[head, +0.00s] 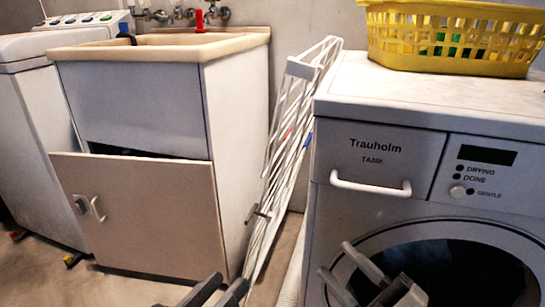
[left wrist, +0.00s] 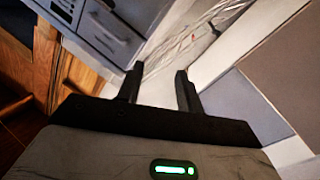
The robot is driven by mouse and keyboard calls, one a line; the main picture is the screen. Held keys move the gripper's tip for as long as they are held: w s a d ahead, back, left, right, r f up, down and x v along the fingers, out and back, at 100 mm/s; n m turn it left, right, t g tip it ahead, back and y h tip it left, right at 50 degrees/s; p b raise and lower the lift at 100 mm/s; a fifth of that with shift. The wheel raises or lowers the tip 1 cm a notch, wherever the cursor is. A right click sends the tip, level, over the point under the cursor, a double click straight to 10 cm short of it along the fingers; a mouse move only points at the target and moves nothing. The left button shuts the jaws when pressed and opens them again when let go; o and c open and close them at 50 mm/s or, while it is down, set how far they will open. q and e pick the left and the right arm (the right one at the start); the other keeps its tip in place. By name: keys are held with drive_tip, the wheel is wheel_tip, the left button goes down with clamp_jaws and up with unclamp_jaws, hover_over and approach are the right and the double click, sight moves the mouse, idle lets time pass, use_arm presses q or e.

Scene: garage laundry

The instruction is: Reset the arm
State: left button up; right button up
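My left gripper (head: 231,281) shows at the bottom edge of the head view, in front of the sink cabinet and drying rack. In the left wrist view the left gripper (left wrist: 160,70) has its two dark fingers apart, with nothing between them. My right gripper (head: 334,258) is at the bottom of the head view, in front of the dryer's round door. Its grey fingers are apart and I see nothing held between them. The rest of both arms is mostly out of the head view.
A sink cabinet (head: 150,215) with a tilted front panel stands at left, beside a white washer (head: 35,150). A folded drying rack (head: 290,150) leans between it and the dryer (head: 365,205). A yellow basket (head: 455,55) sits on the dryer. Little floor shows.

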drive_tip(key=s+a+r+m+g+h, duration=0.1)
drive_tip(key=s+a+m+h, duration=0.15)
drive_tip(key=m, duration=0.65)
drive_tip(key=s+a+r+m+h, duration=0.1)
drive_tip(key=s+m, duration=0.2)
drive_tip(key=m, duration=0.5)
use_arm(q)
drive_tip(key=s+a+r+g+y+p, duration=0.3)
drive_tip(key=a+r+g+y+p, duration=0.2)
drive_tip(key=p, duration=2.6)
wheel_tip(320, 180, up, 3)
drive_tip(key=shift+s+a+r+m+y+p, duration=0.1)
drive_tip(key=shift+s+a+m+y+p, duration=0.25)
drive_tip(key=shift+a+y, duration=0.5)
use_arm(e)
drive_tip(key=s+d+r+g+h, duration=0.3)
drive_tip(key=d+r+g+h, duration=0.2)
drive_tip(key=r, duration=0.3)
drive_tip(key=shift+d+r+h, duration=0.15)
drive_tip(key=shift+d+h, duration=0.4)
drive_tip(key=shift+d, duration=0.15)
use_arm(q)
drive_tip(key=shift+w+a, duration=0.1)
drive_tip(key=shift+a, duration=0.05)
